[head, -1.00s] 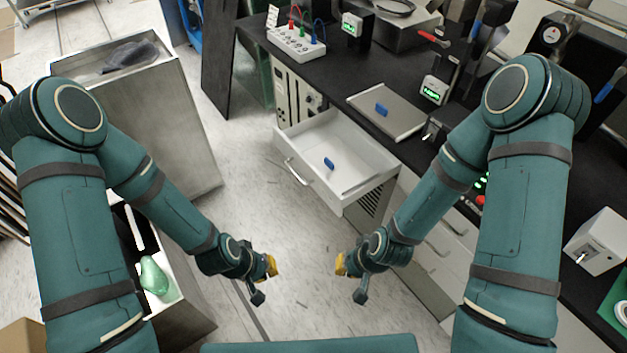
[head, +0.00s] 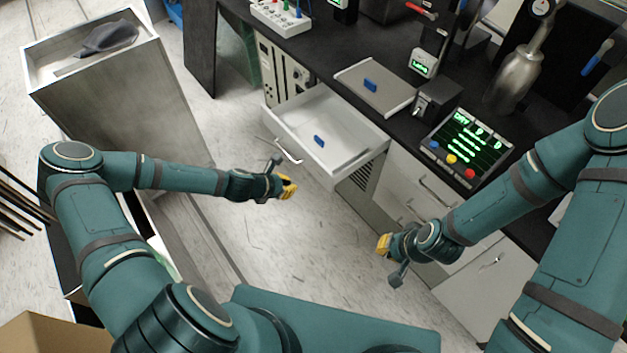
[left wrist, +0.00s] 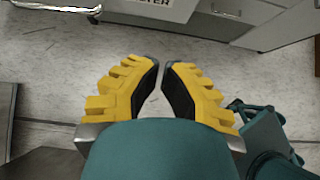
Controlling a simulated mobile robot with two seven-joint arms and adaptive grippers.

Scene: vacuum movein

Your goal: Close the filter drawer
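The filter drawer (head: 292,155) is a white drawer pulled out from the bench front, with a silver handle (head: 287,152) and a small blue object (head: 318,141) inside. In the left wrist view, a white front with a label ending in "TER" (left wrist: 152,4) and a silver handle (left wrist: 60,6) show at the top edge. My left gripper (head: 288,187) is below the drawer front in the head view, apart from it and empty. Its yellow fingers (left wrist: 160,68) come almost together at the tips. My right gripper (head: 383,246) is in front of the lower cabinet drawers, apparently empty; its finger gap is not clear.
The black benchtop (head: 330,62) carries a grey tray (head: 352,83) with a blue piece and a lit panel (head: 465,145). Closed drawers (head: 415,195) lie right of the open one. A metal cabinet (head: 125,95) stands at left. The floor (head: 300,250) between is clear.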

